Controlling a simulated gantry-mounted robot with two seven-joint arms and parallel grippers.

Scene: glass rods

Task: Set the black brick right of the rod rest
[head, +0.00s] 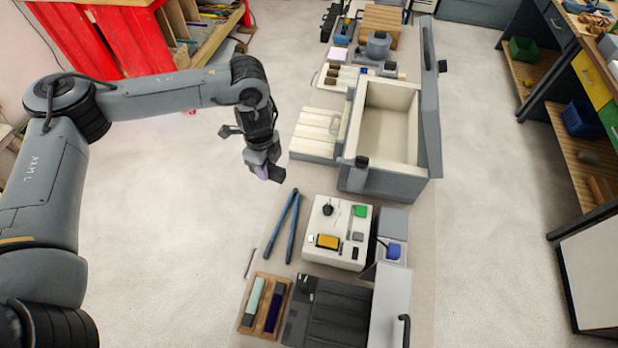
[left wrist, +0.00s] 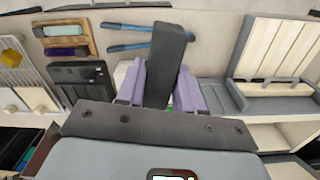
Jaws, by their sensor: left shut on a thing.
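My left gripper (head: 268,170) is shut on the black brick (left wrist: 168,50), a dark grey block held upright between purple finger pads in the left wrist view. In the head view, the brick (head: 277,174) shows only as a small dark end below the fingers, above the pale floor left of the bench. A wooden tray (head: 242,322) at the lower middle holds a pale green bar and a dark purple bar side by side. It also shows in the left wrist view (left wrist: 90,37). I cannot tell for sure whether this tray is the rod rest. My right gripper is not in view.
Blue-handled long pliers (head: 283,225) lie beside a white box (head: 318,213) with small coloured parts on top. A dark ribbed tray (head: 325,310) is right of the wooden tray. A large open grey box (head: 424,120) and a slatted cream panel (head: 315,135) stand farther back.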

